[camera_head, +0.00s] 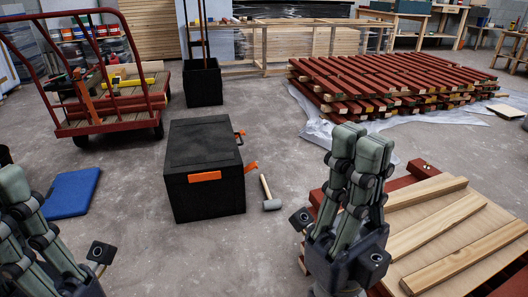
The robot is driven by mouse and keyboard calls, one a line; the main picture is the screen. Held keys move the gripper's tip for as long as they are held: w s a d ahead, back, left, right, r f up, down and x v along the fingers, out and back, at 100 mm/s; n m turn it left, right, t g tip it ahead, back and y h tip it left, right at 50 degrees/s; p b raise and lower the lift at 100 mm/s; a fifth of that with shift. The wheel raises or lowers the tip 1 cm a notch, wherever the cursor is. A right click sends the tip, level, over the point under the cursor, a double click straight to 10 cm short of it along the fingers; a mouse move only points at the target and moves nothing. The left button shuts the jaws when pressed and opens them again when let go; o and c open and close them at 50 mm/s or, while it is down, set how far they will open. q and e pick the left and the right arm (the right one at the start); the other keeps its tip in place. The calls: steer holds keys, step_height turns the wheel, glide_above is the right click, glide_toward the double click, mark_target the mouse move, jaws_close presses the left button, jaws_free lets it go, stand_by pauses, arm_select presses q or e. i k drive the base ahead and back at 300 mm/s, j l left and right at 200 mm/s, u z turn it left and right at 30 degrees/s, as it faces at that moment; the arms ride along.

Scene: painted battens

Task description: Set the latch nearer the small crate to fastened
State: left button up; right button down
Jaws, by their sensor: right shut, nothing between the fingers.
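A black chest (204,150) with a closed lid stands on the floor in the middle. Two orange latch-like pieces stick out on its right side: a far one (240,133) and a near one (251,167). Whether either is fastened is too small to tell. A flat orange bar (205,176) sits on the near face. A small black open crate (203,85) holding upright poles stands behind the chest, closer to the far latch. My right gripper (360,147) is shut and empty, right of the chest. My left gripper (14,186) is partly cut off at lower left.
A mallet (270,195) lies right of the chest. A blue flat case (71,192) is on the floor at left, with a red cart (105,120) behind it. Stacked red battens (390,85) lie at back right. Pale boards (435,225) lie near my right gripper.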

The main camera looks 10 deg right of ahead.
mark_target(253, 165)
steer(key=i+u, duration=0.1)
steer(key=i, duration=1.3)
